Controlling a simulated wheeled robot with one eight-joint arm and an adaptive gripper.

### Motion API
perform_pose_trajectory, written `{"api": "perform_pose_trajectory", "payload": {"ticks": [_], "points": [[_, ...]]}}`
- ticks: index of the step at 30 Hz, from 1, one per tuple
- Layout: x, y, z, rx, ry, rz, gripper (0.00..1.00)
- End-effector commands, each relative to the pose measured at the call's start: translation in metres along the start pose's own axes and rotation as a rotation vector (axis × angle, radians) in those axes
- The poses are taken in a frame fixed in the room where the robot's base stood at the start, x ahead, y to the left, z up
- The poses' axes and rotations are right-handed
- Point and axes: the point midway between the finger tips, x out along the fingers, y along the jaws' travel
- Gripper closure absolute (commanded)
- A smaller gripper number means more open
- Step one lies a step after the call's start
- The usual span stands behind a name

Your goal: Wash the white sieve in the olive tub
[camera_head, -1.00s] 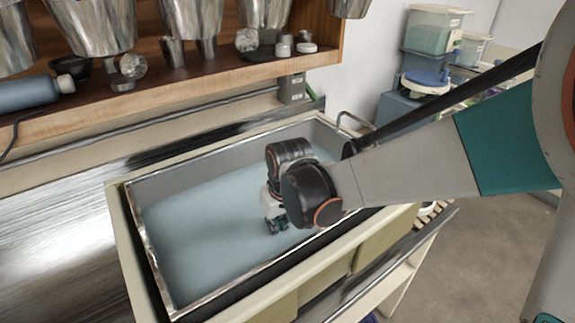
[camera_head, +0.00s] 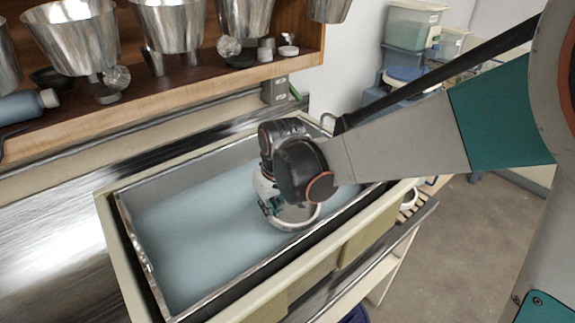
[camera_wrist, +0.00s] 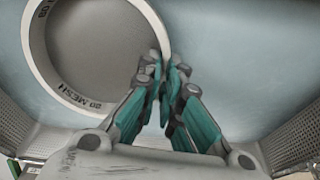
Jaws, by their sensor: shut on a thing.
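The white sieve (camera_head: 292,219) is a round ring at the near right part of the olive tub (camera_head: 362,238), at or just above the pale blue water. My wrist hides part of it in the head view. My gripper (camera_head: 272,205) is shut on the edge of the sieve. In the wrist view the fingertips (camera_wrist: 165,68) meet at the ring's right side.
A wooden shelf (camera_head: 150,118) with metal buckets (camera_head: 75,38) and small glassware stands behind the tub. A shiny metal counter (camera_head: 50,225) lies to the left. Plastic bins (camera_head: 412,28) stand at the back right. The tub's left part holds only water.

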Motion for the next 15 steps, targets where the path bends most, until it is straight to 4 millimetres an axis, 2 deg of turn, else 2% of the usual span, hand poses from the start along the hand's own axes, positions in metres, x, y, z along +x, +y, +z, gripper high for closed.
{"api": "perform_pose_trajectory", "payload": {"ticks": [1, 15], "points": [[-0.012, -0.002, 0.000, -0.002, 0.000, -0.001, 1.00], [-0.074, -0.003, -0.015, -0.003, 0.000, -0.001, 1.00]]}}
